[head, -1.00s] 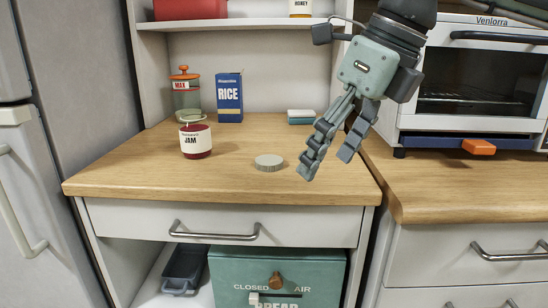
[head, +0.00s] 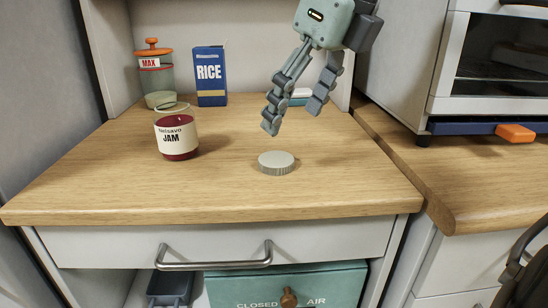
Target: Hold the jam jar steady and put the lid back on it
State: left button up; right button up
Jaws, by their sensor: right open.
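The jam jar (head: 177,137) stands upright and open on the wooden counter, left of centre, with a cream label and dark red jam. The grey-white lid (head: 276,163) lies flat on the counter to the right of the jar. My right gripper (head: 293,121) is open and empty, its fingers pointing down above and slightly behind the lid, not touching it. My left gripper does not show in the head view.
A jar with an orange top (head: 155,75) and a blue rice box (head: 210,77) stand behind the jam jar. A white and teal item (head: 300,97) lies behind my gripper. A toaster oven (head: 495,75) stands on the right counter. The front of the wooden counter (head: 200,198) is clear.

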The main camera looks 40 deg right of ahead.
aim_at(277, 159)
jog(key=shift+x, duration=1.35)
jog(key=shift+x, duration=2.55)
jog(key=c, duration=0.8)
